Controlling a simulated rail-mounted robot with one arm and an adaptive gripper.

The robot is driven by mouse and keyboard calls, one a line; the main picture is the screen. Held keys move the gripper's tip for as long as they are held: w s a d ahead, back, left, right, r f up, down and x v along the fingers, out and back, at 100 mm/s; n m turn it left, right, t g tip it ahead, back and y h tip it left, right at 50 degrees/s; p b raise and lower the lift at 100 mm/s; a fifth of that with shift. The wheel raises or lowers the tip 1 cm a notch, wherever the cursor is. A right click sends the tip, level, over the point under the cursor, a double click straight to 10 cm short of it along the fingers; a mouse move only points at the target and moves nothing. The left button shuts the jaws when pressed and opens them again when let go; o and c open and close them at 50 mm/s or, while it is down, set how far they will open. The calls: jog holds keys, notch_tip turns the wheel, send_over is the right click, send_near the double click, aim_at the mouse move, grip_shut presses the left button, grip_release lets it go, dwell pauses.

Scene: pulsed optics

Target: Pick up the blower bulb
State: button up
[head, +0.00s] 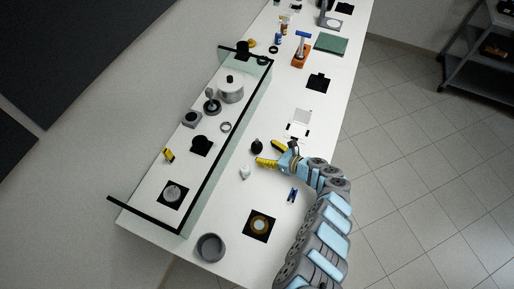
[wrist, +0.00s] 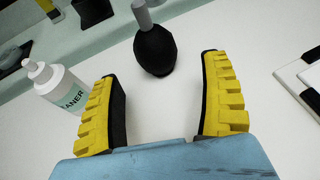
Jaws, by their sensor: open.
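The blower bulb (head: 257,146) is a small black bulb standing on the white table in the head view, just left of my gripper. In the wrist view the blower bulb (wrist: 155,50) is a rounded black body with a grey nozzle pointing up, ahead of my fingertips and roughly between their lines. My gripper (head: 268,154) has yellow ridged fingers with black pads. It also shows in the wrist view (wrist: 160,82), open and with nothing between the fingers. The bulb appears apart from both fingers.
A white cleaner bottle (wrist: 58,88) stands close outside the left finger; it also shows in the head view (head: 245,172). A glass barrier with a black top edge (head: 226,150) runs behind the bulb. A blue clip-like item (head: 292,195) and a black-and-white piece (wrist: 302,75) lie nearby.

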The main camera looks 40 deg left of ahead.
aim_at(261, 150)
jog(key=x, duration=0.3)
jog(key=shift+s+a+r+b, duration=0.2)
jog(key=shift+b, duration=0.2)
jog(key=shift+b+x, duration=0.35)
jog(key=shift+x, duration=0.55)
jog(key=shift+w, duration=0.1)
jog(key=c, duration=1)
